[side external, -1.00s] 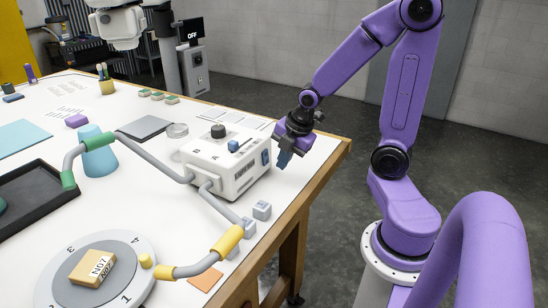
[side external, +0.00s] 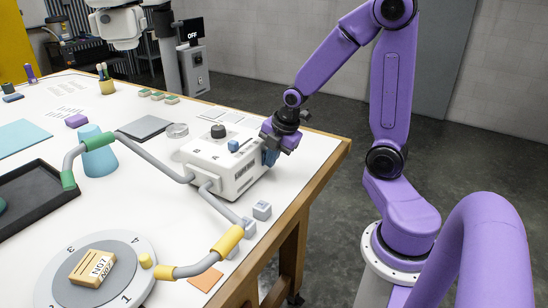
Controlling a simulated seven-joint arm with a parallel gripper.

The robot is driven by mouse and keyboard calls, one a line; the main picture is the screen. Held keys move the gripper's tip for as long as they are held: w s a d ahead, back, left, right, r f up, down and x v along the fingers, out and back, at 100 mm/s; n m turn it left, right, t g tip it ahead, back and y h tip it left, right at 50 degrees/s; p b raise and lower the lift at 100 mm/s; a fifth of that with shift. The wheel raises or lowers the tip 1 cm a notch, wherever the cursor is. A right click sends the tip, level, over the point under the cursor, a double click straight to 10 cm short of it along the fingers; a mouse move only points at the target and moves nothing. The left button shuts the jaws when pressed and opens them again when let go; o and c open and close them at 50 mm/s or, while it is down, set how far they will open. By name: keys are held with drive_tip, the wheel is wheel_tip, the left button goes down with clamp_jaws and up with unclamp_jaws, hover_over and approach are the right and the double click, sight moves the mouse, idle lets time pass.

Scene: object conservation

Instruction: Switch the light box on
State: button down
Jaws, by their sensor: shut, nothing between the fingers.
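The light box (side external: 215,168) is a white box on the table, with a black knob (side external: 218,131) and a small blue switch (side external: 233,146) on its top. Two gooseneck arms come from its front, one with a green end (side external: 68,179) and one with a yellow end (side external: 228,239). My gripper (side external: 270,157) is shut and empty. It is at the right end face of the box, in front of the blue part there, which it hides. I cannot tell whether the fingertips touch the box.
A grey turntable (side external: 130,252) carries a tan block (side external: 93,268) marked N07. A blue cone-like cup (side external: 98,157) and a black tray (side external: 35,195) are at the left. A screen (side external: 190,31) at the back reads OFF.

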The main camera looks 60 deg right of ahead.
drive_tip(key=shift+r, duration=0.15)
drive_tip(key=shift+r, duration=0.7)
drive_tip(key=shift+s, duration=0.45)
drive_tip(key=s, duration=0.3)
drive_tip(key=shift+s+f, duration=0.25)
drive_tip(key=s+v, duration=0.2)
drive_tip(key=v, duration=0.7)
drive_tip(key=shift+s, duration=0.1)
